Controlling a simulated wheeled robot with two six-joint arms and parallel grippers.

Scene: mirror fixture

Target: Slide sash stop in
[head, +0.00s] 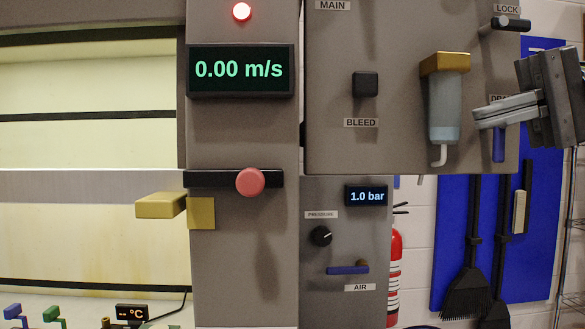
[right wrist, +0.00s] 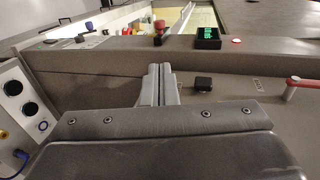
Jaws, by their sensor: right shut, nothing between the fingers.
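The sash stop's red knob (head: 250,182) sits near the right end of a black horizontal bar (head: 215,179) on the grey post. A yellow block (head: 160,205) juts out left of the post, over the sash opening, and a flat yellow plate (head: 201,213) is under the bar. In the right wrist view the red knob (right wrist: 159,26) shows beyond the fingertips. My right gripper (head: 477,118) is shut and empty at the right, in front of the panel near the filter bowl, well away from the knob. It also shows in the right wrist view (right wrist: 160,67). My left gripper is out of view.
A display (head: 240,70) reads 0.00 m/s under a lit red lamp (head: 242,12). Between post and gripper are a black BLEED knob (head: 365,84) and the protruding filter bowl (head: 444,105). The lower AIR panel (head: 345,240) has a dial and blue handle.

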